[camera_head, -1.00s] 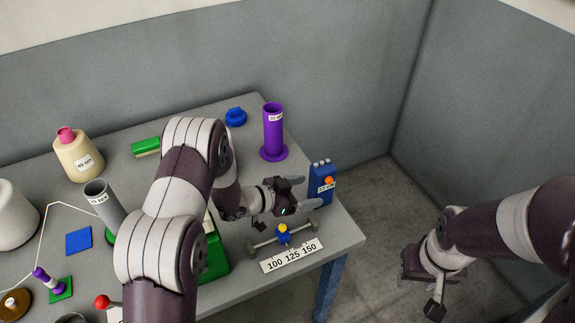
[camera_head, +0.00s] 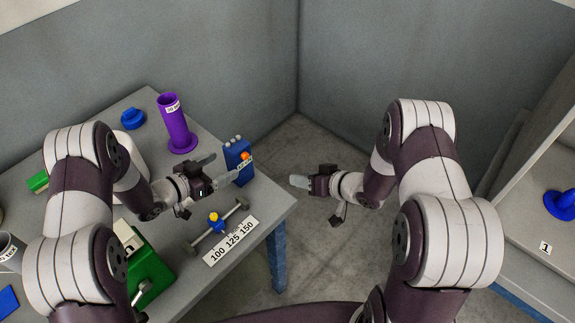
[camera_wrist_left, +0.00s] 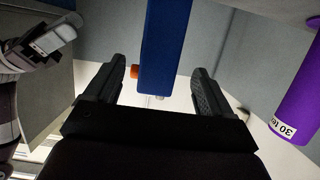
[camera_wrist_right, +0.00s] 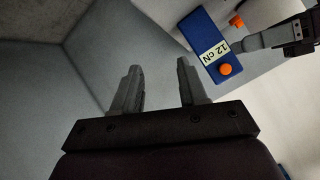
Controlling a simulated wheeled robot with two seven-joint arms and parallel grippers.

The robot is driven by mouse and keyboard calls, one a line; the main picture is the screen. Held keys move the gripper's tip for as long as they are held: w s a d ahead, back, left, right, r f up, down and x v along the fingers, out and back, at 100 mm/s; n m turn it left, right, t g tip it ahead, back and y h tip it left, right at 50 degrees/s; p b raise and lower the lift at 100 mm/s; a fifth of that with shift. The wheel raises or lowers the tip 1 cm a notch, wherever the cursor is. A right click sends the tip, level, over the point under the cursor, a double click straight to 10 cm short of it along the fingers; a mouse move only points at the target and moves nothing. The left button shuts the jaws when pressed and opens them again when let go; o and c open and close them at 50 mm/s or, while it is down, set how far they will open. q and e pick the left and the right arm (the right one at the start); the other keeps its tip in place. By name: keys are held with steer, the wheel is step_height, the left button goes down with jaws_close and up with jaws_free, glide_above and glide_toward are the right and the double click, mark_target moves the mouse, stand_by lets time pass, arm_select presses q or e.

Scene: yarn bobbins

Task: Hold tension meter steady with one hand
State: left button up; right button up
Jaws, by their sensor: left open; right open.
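The tension meter (camera_head: 236,154) is an upright blue box with an orange knob and a small label, at the table's right corner in the head view. My left gripper (camera_head: 225,166) is open, its fingers pointing at the meter. In the left wrist view the blue body (camera_wrist_left: 165,45) shows between the two open fingers, with gaps on both sides. In the right wrist view the meter (camera_wrist_right: 199,30) reads "12 cN", with a left finger close to it. My right gripper (camera_head: 298,182) is open and empty, to the right of the meter, beyond the table edge.
A purple bobbin (camera_head: 175,122) and a blue piece (camera_head: 133,118) stand behind. A slider bar (camera_head: 217,228) with a "100 125 150" scale (camera_head: 231,241) lies in front. A green box (camera_head: 146,264) sits nearer. A shelf (camera_head: 520,215) is at right; floor lies between.

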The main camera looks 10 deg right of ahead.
mark_target(238, 158)
arm_select(q)
steer(key=x, duration=0.7)
steer(key=shift+w+d+f, duration=0.1)
steer(key=shift+d, duration=0.05)
arm_select(e)
steer(key=a+r+y, duration=0.4)
steer(key=r+y, duration=0.1)
steer(key=r, duration=0.1)
steer(key=shift+a+r+t, duration=0.25)
steer(key=shift+a+t, duration=0.05)
steer(key=shift+a, duration=0.05)
steer(key=shift+s, duration=0.1)
arm_select(q)
steer(key=c, duration=1)
steer(key=shift+c, duration=1)
arm_select(e)
steer(key=shift+c, duration=0.6)
jaws_close()
